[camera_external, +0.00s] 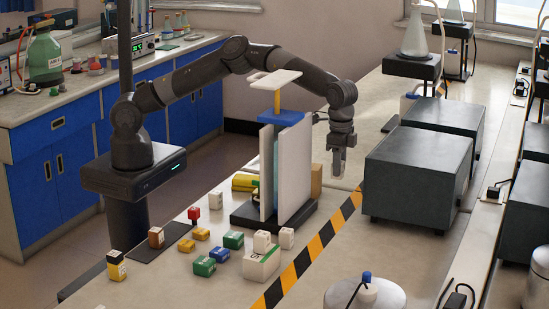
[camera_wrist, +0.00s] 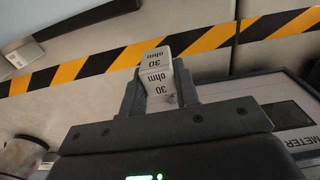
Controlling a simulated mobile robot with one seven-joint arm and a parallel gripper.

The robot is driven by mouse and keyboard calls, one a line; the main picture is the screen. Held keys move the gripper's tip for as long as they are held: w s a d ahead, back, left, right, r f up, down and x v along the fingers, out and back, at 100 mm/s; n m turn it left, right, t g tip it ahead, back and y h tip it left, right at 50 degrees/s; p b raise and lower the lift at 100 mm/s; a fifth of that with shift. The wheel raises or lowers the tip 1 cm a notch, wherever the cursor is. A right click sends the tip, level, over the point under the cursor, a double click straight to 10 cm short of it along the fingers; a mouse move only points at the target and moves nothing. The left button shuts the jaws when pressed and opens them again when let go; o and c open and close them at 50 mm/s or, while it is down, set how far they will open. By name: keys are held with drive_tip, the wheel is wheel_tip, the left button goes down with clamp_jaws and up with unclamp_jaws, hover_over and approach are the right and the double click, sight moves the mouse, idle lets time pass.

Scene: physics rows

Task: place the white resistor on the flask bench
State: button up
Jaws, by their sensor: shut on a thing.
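The white resistor (camera_wrist: 156,73), a block printed "30 ohm", is held between the fingers of my gripper (camera_wrist: 157,88) in the wrist view. In the external view my gripper (camera_external: 339,163) points down above the bench, right of the white upright panels and beside the striped tape; the resistor is hardly visible there. A bench with blue cabinets (camera_external: 60,170) at the back left carries a green jar and several small coloured flasks. A large conical flask (camera_external: 414,36) stands on a dark stand at the back right. I cannot tell which surface is the flask bench.
A large grey box (camera_external: 418,178) stands right of my gripper. The upright panels (camera_external: 294,165) stand to its left, with several coloured blocks (camera_external: 233,240) in front. Striped tape (camera_external: 320,243) crosses the bench. A metal container (camera_external: 365,294) is at the front. A floor gap separates the benches.

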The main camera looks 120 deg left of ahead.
drive_tip(key=s+a+n, duration=0.5)
drive_tip(key=a+n, duration=0.1)
drive_tip(key=a, duration=0.6)
drive_tip(key=s+a+r+n, duration=0.1)
drive_tip(key=s+a+n, duration=0.5)
drive_tip(key=a, duration=0.6)
drive_tip(key=s+a+n, duration=0.5)
drive_tip(key=a+n, duration=0.1)
drive_tip(key=a, duration=0.6)
drive_tip(key=a+f, duration=0.2)
drive_tip(key=a, duration=0.1)
drive_tip(key=s+a+f, duration=0.1)
drive_tip(key=a+f, duration=0.1)
drive_tip(key=a, duration=0.2)
drive_tip(key=a+f, duration=0.2)
drive_tip(key=a, duration=0.2)
drive_tip(key=shift+s+a+f, duration=0.1)
drive_tip(key=shift+s+f, duration=0.1)
drive_tip(key=shift+f, duration=0.1)
drive_tip(key=shift+a+f, duration=0.1)
drive_tip(key=shift+f, duration=1.95)
drive_tip(key=shift+f, duration=0.15)
drive_tip(key=o, duration=1)
drive_tip(key=shift+c, duration=0.2)
wheel_tip(320, 180, up, 12)
